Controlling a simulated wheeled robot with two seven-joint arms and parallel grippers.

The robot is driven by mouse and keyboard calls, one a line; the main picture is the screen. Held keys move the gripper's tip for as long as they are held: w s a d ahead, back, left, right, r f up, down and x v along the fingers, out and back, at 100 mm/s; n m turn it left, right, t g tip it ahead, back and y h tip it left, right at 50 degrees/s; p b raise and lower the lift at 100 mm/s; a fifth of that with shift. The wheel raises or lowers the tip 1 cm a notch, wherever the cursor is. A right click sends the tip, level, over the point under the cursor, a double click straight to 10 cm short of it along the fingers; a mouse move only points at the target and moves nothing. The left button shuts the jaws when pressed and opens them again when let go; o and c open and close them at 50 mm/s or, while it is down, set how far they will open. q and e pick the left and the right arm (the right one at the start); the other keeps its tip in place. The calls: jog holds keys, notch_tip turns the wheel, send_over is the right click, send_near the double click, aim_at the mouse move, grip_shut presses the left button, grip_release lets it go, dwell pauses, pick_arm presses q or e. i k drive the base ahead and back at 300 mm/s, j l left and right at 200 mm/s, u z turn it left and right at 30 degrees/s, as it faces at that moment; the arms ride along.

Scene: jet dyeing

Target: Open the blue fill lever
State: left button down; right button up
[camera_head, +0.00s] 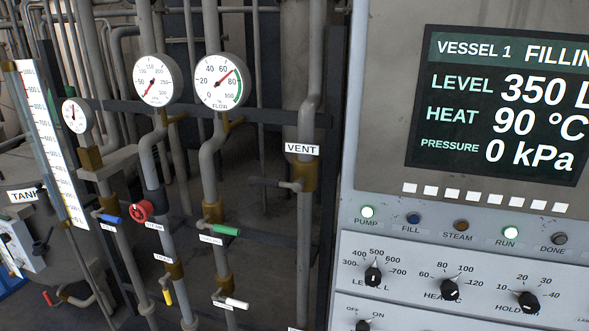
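The blue fill lever (110,218) is a small blue handle on the left pipe, low and left of centre. It points to the right across the pipe, tilted slightly down. A small white tag (108,228) sits below it, too small to read. The panel screen (497,108) reads VESSEL 1, a cut-off word starting "FILLIN", LEVEL 350 L, HEAT 90 °C and PRESSURE 0 kPa. The FILL lamp (413,219) is dim blue. The PUMP lamp (367,212) and RUN lamp (511,233) are lit. Neither gripper shows in the view.
A red handwheel (141,211) is close right of the blue lever. Further right are a green lever (226,231) and the dark VENT lever (270,182). Yellow (168,297) and white (236,303) levers sit lower. A sight glass (45,140) stands at left; the control panel (375,160) fills the right.

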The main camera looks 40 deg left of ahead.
aim_at(109, 218)
jog(key=u, duration=1.25)
jog(key=i+j+u, duration=0.15)
jog(key=j+u, duration=0.25)
jog(key=i+j+u, duration=0.2)
jog(key=j+u, duration=0.25)
jog(key=l, duration=0.05)
